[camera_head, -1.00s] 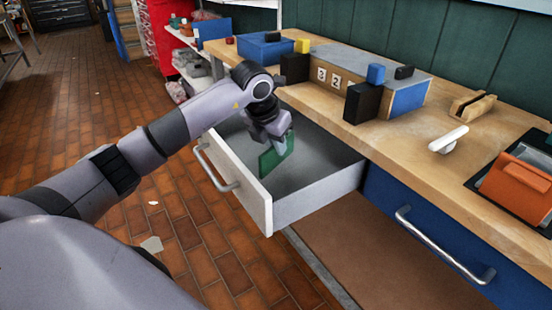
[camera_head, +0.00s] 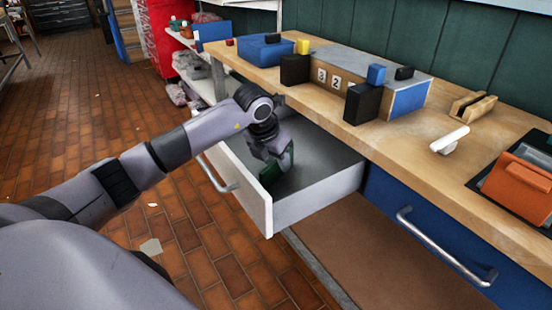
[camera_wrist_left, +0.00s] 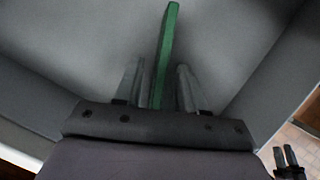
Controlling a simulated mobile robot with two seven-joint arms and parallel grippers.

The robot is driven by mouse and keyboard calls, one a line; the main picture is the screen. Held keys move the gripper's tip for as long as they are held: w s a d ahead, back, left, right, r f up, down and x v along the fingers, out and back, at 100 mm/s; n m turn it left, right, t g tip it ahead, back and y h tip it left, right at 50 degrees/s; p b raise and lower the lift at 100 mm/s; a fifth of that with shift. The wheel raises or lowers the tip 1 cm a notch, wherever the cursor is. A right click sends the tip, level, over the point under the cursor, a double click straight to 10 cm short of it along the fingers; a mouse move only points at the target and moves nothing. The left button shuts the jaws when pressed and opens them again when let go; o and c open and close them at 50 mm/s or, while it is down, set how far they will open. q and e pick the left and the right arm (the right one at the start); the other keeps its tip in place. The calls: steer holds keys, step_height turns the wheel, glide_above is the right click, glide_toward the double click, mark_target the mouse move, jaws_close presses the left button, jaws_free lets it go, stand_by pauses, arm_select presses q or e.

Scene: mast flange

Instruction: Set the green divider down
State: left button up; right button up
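The green divider (camera_head: 277,171) stands on edge, slightly tilted, low inside the open drawer (camera_head: 313,197). My left gripper (camera_head: 281,158) is over it and hides its upper part in the head view. In the left wrist view the divider (camera_wrist_left: 166,50) runs between the two fingers of my left gripper (camera_wrist_left: 160,75). A gap shows on each side of the divider, so the fingers look open around it. Whether its lower edge touches the drawer floor is hidden. A small dark two-pronged shape, seemingly my right gripper (camera_wrist_left: 286,157), shows at the lower right of that view; its opening is unclear.
The drawer has a white front with a metal handle (camera_head: 220,178); its right part is empty. The wooden worktop (camera_head: 365,140) above holds black, blue and yellow blocks, a white handle-like piece (camera_head: 450,139) and an orange holder (camera_head: 518,183). A blue drawer (camera_head: 420,215) is shut.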

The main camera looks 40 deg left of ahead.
arm_select(q)
steer(key=p+v, duration=0.1)
steer(key=v, duration=1.1)
steer(key=shift+s, duration=0.1)
